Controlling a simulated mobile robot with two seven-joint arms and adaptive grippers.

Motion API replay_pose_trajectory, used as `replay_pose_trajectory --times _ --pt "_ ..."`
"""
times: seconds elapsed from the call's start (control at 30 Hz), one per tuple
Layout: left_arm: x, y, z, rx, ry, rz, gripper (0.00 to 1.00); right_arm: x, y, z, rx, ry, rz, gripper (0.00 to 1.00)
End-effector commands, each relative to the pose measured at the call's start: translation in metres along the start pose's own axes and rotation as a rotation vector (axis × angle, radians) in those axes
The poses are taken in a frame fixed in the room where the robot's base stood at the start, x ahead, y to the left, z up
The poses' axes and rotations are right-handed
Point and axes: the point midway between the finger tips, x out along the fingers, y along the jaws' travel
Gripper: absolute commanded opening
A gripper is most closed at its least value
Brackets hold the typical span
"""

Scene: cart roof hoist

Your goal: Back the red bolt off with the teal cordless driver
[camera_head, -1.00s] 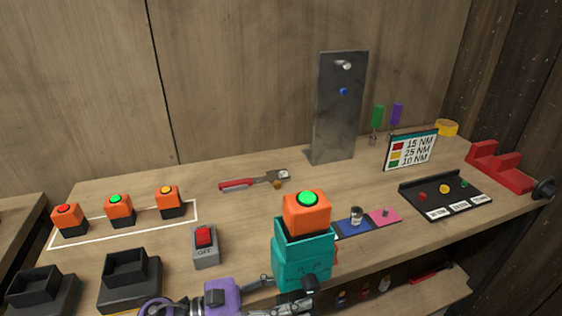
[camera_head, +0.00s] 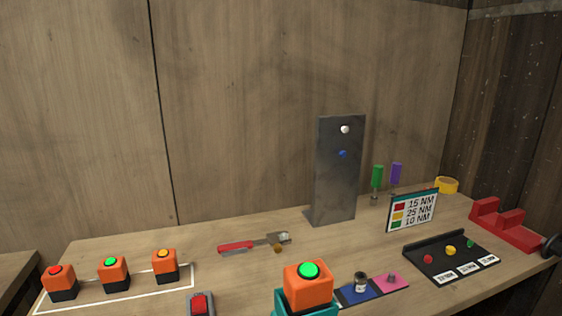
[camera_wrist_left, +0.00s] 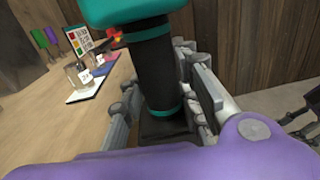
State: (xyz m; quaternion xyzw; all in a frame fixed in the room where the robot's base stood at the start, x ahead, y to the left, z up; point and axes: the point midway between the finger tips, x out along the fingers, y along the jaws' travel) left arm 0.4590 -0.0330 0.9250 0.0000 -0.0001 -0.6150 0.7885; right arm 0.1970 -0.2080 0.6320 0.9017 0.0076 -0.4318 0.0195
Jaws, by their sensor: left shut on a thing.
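The teal cordless driver (camera_head: 308,309) is at the bottom edge of the head view, with an orange block (camera_head: 308,284) and green button on top. In the left wrist view its dark grip (camera_wrist_left: 158,75) stands between the fingers of my left gripper (camera_wrist_left: 165,112), which is shut on it. The driver's lower part is cut off in the head view. A small red bolt-like piece (camera_head: 428,259) sits on a black tray (camera_head: 434,245) at the right, apart from the driver. The upright grey plate (camera_head: 337,190) carries a white bolt (camera_head: 345,129) and a blue one (camera_head: 343,154).
Orange blocks with coloured buttons (camera_head: 113,274) stand at the left. A red-handled wrench (camera_head: 240,247) lies mid-bench. A torque sign (camera_head: 411,210), red stepped block (camera_head: 505,222) and blue and pink mats (camera_head: 357,291) are at right. The bench between wrench and tray is largely clear.

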Motion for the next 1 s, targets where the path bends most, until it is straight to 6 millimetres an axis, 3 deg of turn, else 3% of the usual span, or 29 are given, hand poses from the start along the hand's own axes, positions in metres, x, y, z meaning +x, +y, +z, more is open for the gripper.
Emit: replay_pose_trajectory --times 0.17,1.0 --pt "0.000 0.000 0.002 0.001 0.000 0.000 0.00 -0.001 0.000 -0.002 0.000 0.003 0.000 0.40" --pt "0.001 0.000 0.048 0.005 -0.005 -0.001 0.00 -0.018 0.002 -0.025 0.013 0.031 0.004 0.40"
